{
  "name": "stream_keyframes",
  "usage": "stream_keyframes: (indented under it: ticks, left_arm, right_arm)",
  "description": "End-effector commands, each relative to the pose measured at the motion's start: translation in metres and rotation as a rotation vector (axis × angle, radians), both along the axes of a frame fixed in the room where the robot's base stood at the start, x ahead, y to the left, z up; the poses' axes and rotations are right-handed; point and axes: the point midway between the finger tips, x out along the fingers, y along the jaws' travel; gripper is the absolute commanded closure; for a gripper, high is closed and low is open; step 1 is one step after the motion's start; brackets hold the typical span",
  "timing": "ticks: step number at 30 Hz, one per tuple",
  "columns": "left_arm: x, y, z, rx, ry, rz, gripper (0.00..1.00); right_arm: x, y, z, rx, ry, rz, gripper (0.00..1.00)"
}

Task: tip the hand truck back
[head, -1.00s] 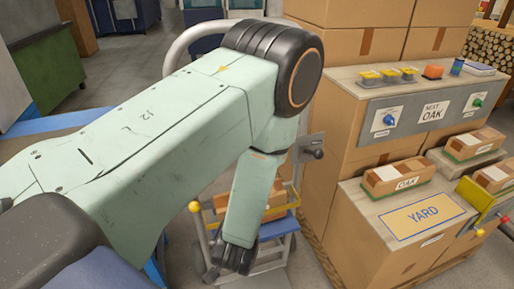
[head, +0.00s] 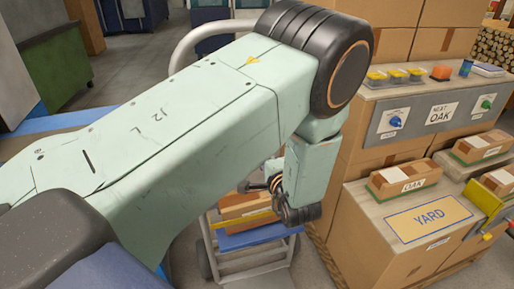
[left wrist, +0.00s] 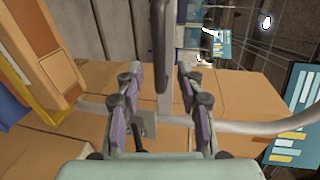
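The hand truck (head: 258,262) stands at lower middle in the head view, partly hidden behind my left arm. My left gripper (head: 272,183) is beside the load in the head view, mostly hidden by my forearm. In the left wrist view the left gripper (left wrist: 162,100) has its fingers apart, with a dark upright bar (left wrist: 160,50) and a grey tube (left wrist: 245,127) beyond; contact cannot be told. My right gripper is not in view.
A cardboard stand with a YARD label (head: 430,217) and OAK blocks (head: 405,178) is close on the right. A control panel (head: 432,113) with knobs stands behind it. Tall boxes (head: 425,40) are at the back. Grey floor (head: 130,60) is open at back left.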

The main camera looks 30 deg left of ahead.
Motion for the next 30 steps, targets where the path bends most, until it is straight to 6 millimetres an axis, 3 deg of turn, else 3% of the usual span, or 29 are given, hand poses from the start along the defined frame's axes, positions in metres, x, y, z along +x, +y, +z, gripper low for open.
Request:
stream_keyframes:
  ticks: [12, 24, 30]
  left_arm:
    - [0.035, 0.042, -0.012, -0.003, -0.001, 0.002, 0.62]
    - [0.039, 0.048, -0.013, -0.002, 0.001, 0.000, 0.62]
    - [0.039, 0.047, -0.013, -0.002, 0.001, 0.000, 0.79]
  right_arm:
    - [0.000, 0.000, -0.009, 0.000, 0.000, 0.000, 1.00]
    - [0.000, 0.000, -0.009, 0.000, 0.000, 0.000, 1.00]
    - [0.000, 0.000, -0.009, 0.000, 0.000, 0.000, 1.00]
